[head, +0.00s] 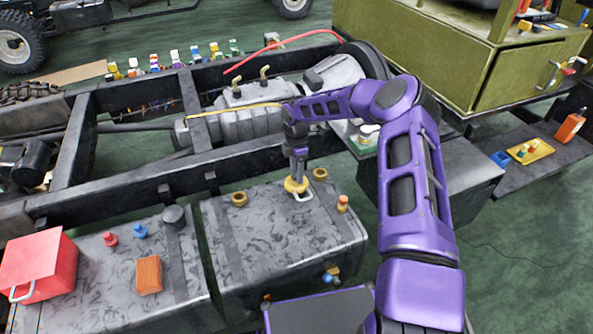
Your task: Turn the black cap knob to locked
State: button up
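The gripper seems to be at or touching this fitting. Its fingertips are too small and partly hidden, so I cannot tell whether they are closed on it.
Brass caps (239,199) (320,174) flank the gripper, and an orange-topped fitting (342,203) stands at right. The left tank carries red (110,239) and blue (140,231) knobs, an orange-brown block (149,274) and a red box (38,264). The chassis rail (130,187) runs behind.

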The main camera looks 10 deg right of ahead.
grip_shut()
jog(key=m+b, duration=0.2)
jog(key=m, duration=0.2)
jog(key=shift+m, duration=0.3)
jog(key=m+b, duration=0.1)
jog(key=m, duration=0.3)
jog(key=shift+m+b, duration=0.3)
jog(key=shift+b, duration=0.05)
jog(key=m+b, duration=0.1)
jog(key=m, duration=0.3)
jog(key=shift+m, duration=0.3)
jog(key=shift+m+b, duration=0.45)
jog(key=shift+m, duration=1.55)
jog(key=shift+o, duration=1.8)
grip_release()
